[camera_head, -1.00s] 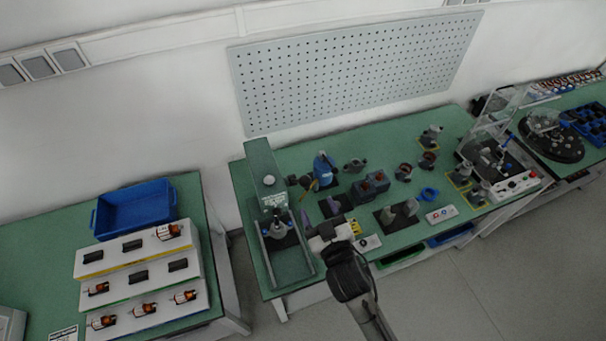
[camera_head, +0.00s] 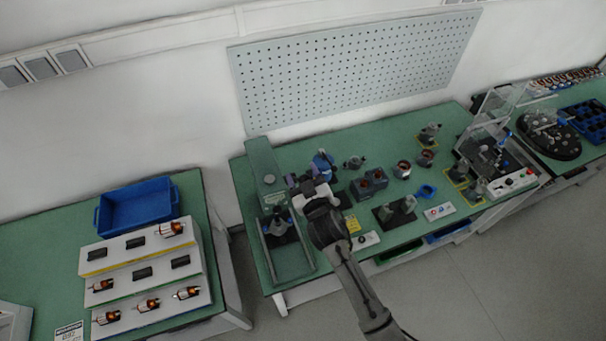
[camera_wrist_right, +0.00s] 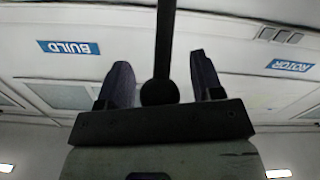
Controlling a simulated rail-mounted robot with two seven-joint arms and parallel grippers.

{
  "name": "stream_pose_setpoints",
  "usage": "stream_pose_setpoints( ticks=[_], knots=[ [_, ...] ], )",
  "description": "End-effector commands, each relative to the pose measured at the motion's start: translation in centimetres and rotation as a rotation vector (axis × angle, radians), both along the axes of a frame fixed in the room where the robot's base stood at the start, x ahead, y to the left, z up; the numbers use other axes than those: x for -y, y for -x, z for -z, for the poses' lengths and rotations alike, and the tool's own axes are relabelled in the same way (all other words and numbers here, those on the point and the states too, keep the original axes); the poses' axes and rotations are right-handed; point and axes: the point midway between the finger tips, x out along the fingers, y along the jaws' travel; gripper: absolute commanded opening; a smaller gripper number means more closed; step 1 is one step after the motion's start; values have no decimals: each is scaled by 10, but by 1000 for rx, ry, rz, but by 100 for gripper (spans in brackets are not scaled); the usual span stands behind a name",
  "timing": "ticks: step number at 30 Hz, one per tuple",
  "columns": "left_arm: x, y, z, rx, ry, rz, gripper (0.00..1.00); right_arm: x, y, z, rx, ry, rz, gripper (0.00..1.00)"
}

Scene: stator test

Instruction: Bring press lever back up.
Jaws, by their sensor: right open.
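The press (camera_head: 262,165) is a tall green column at the left end of the middle bench, with a fixture (camera_head: 277,228) on its base. My right gripper (camera_head: 300,182) is just right of the column, at about the height of the lever, and hides much of it. In the right wrist view the dark press lever (camera_wrist_right: 164,40) runs down from the top edge to a round black knob (camera_wrist_right: 160,92). The open fingers (camera_wrist_right: 161,80) stand on both sides of the knob, with gaps visible. My left gripper is not in view.
A blue part (camera_head: 324,162) stands close behind and right of my right gripper. A blue bin (camera_head: 137,208) and a stepped white rack (camera_head: 145,262) are on the left bench.

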Motion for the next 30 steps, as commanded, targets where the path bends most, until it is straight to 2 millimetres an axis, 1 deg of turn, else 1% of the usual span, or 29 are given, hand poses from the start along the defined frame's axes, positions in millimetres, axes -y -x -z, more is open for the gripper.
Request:
stream_pose_setpoints(
  ticks=[5,23,24,30],
  knots=[
    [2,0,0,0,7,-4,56,0,0,0,0,0,0,59],
    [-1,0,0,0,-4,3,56,0,0,0,0,0,0,2],
    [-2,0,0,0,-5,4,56,0,0,0,0,0,0,0],
    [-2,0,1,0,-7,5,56,0,-1,-1,1,0,0,0]
  ],
)
